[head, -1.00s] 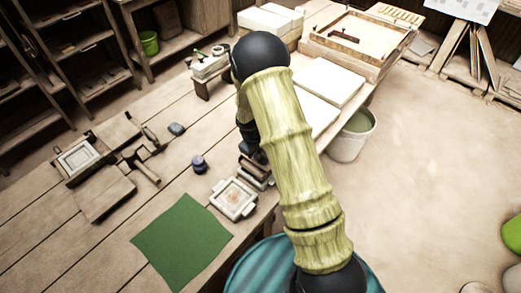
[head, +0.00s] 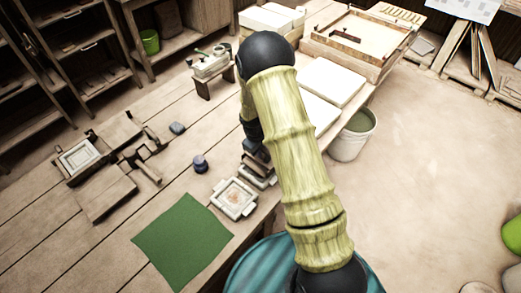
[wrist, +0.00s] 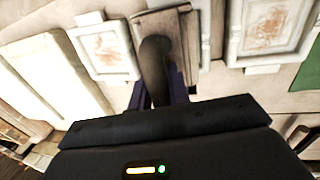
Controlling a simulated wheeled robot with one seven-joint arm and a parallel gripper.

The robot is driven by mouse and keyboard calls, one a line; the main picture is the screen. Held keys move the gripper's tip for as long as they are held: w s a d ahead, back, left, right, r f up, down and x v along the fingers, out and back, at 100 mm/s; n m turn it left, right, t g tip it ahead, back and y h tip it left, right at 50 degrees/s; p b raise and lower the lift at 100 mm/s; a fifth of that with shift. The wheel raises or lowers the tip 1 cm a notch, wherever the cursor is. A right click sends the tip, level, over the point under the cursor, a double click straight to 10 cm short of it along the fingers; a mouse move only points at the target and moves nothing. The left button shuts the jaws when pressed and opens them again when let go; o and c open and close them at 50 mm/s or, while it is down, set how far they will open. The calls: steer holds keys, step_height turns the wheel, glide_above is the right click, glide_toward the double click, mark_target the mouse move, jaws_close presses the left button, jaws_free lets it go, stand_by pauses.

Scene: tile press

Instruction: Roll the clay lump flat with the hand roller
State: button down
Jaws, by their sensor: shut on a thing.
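My gripper (wrist: 157,90) is shut on a dark rounded handle (wrist: 155,62) in the wrist view, with a finger on each side. A brown wooden piece (wrist: 182,30) shows behind the handle; I cannot tell if they are joined, nor whether this is the hand roller. In the head view my gripper is mostly hidden behind my arm, over the bench by the framed tiles. A small grey lump (head: 177,128) lies on the bench; I cannot tell whether it is the clay.
White framed tiles show in the wrist view at left (wrist: 105,45) and right (wrist: 275,30). A green mat (head: 183,240), a dark jar (head: 200,164) and a wooden board (head: 106,197) lie on the bench. A white bucket (head: 352,138) stands at its right edge.

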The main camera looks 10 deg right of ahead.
steer(key=shift+s+d+f, duration=0.15)
steer(key=shift+d, duration=0.1)
steer(key=shift+w+d, duration=0.5)
steer(key=shift+d, duration=0.05)
steer(key=shift+a, duration=0.15)
steer(key=shift+s+a+f, duration=0.1)
steer(key=shift+s+a, duration=0.45)
steer(key=shift+a, duration=0.2)
steer(key=shift+s+a, duration=0.45)
steer(key=shift+a, duration=0.15)
steer(key=shift+d, duration=0.1)
